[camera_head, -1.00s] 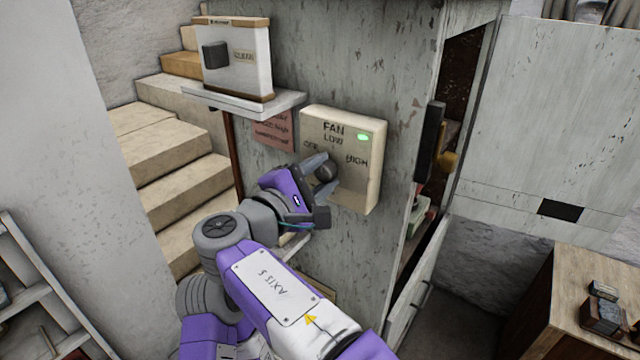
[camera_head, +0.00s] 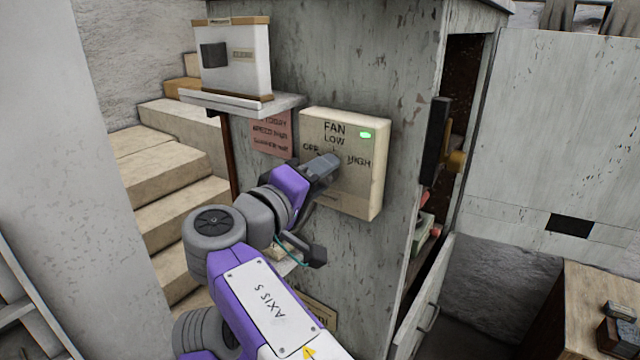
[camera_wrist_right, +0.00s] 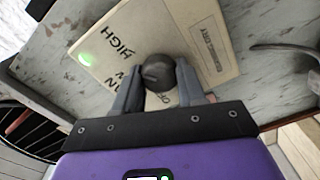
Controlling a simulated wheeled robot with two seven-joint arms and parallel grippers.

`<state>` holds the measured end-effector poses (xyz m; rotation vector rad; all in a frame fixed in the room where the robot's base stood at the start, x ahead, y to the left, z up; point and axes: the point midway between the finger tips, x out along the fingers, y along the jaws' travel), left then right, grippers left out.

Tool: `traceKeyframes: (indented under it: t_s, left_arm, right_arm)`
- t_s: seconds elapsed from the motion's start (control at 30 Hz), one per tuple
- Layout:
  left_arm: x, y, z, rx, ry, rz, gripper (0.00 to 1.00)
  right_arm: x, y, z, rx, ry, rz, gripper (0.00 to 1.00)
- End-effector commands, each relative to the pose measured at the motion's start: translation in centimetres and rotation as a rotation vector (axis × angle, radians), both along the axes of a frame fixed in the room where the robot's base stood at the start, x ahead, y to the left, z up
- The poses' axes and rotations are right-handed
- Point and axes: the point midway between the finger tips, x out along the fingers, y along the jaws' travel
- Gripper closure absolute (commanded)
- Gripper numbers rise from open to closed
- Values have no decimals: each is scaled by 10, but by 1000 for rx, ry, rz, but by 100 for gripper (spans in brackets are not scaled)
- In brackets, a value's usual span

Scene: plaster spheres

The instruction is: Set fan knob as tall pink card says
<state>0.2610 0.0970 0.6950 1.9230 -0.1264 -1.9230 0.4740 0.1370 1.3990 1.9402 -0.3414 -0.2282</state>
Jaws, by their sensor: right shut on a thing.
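The cream fan box (camera_head: 358,190) is on the grey cabinet side, marked OFF, LOW and HIGH, with a lit green lamp (camera_head: 367,134). My right gripper (camera_head: 328,163) is at the box front. In the wrist view, its fingers (camera_wrist_right: 158,80) are shut on the dark round fan knob (camera_wrist_right: 158,70), one on each side. My fingers hide the knob in the head view, and I cannot tell where its pointer stands. A pink card (camera_head: 271,132) is behind the box's left side; its small print seems to include "SPEED" and perhaps "HIGH". My left gripper is out of view.
Stone steps (camera_head: 165,165) rise at the left. At the right the cabinet door (camera_head: 425,305) stands open, and a wooden block (camera_head: 590,320) is at lower right.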

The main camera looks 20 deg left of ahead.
Motion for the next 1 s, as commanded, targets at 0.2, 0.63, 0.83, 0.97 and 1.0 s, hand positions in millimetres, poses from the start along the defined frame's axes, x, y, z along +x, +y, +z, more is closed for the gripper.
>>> traceKeyframes:
  t_s: [0.2, 0.63, 0.83, 0.97, 1.0]
  left_arm:
    - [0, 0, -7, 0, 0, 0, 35]
    - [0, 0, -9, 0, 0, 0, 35]
    - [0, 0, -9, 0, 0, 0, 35]
    - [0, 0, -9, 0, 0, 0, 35]
    - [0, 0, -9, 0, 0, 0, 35]
  right_arm:
    - [0, 0, 0, 91, -33, 1, 91]
    - [0, 0, 0, 140, -50, 1, 91]
    - [0, 0, 0, 139, -50, 1, 91]
    - [0, 0, 1, 139, -51, 1, 45]
    - [0, 0, 1, 139, -51, 1, 39]
